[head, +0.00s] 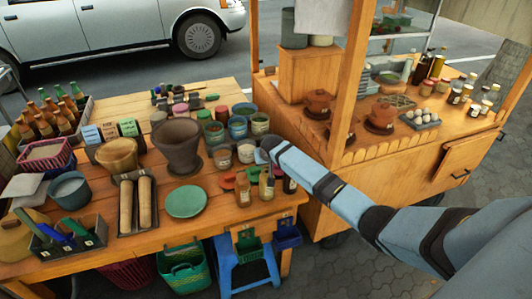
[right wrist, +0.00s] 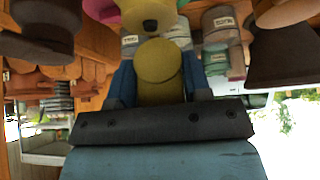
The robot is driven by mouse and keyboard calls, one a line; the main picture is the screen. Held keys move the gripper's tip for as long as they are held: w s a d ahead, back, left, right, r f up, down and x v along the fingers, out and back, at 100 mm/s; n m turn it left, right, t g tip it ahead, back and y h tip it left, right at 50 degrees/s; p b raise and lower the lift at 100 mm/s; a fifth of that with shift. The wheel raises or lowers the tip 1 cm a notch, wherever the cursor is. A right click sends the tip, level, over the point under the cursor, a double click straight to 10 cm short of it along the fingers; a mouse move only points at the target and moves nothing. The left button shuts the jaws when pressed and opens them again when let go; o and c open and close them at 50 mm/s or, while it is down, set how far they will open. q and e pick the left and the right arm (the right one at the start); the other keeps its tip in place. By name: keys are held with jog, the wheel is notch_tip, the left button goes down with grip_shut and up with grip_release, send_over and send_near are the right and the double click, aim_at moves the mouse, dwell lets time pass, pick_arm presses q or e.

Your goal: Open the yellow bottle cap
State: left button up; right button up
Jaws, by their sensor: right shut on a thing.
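My right arm comes in from the right in the head view, and its gripper (head: 268,150) is at the front right part of the wooden table, just above small bottles. In the right wrist view the two dark blue fingers of my right gripper (right wrist: 158,80) are closed on both sides of a round yellow cap (right wrist: 158,60). An amber bottle (head: 266,184) stands upright under the gripper in the head view; its top is hard to make out there. Another amber bottle (head: 243,190) stands to its left and a dark bottle (head: 290,181) to its right. My left gripper is not in view.
Labelled jars (head: 246,151) stand close behind the gripper. A wooden cart (head: 390,170) with pots stands to the right.

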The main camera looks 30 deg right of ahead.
jog(key=shift+w+d+g+y+p, duration=0.1)
jog(key=shift+w+g+y+p, duration=0.15)
jog(key=shift+g, duration=0.4)
jog(key=shift+w+g+y+p, duration=0.15)
jog(key=shift+g+p, duration=0.2)
jog(key=shift+g, duration=0.3)
jog(key=shift+f, duration=0.1)
jog(key=o, duration=0.6)
jog(key=shift+c, duration=0.2)
jog(key=v, duration=1.4)
jog(key=s+a+f+n+t+y, duration=0.1)
jog(key=s+a+f+n+t, duration=0.1)
jog(key=s+a+f, duration=0.6)
jog(key=s+a+f+n+t+y, duration=0.1)
jog(key=s+a+f+n, duration=0.1)
jog(key=s+a+f, duration=0.5)
jog(key=s+a+f+n+t+y, duration=0.1)
jog(key=s+a, duration=0.3)
jog(key=s, duration=0.7)
jog(key=s+a+f+n+t+y, duration=0.1)
jog(key=s+a+t, duration=0.2)
jog(key=s, duration=0.9)
jog(key=shift+s+a+f+b, duration=0.15)
jog(key=shift+a+f+b, duration=0.25)
jog(key=shift+a, duration=0.2)
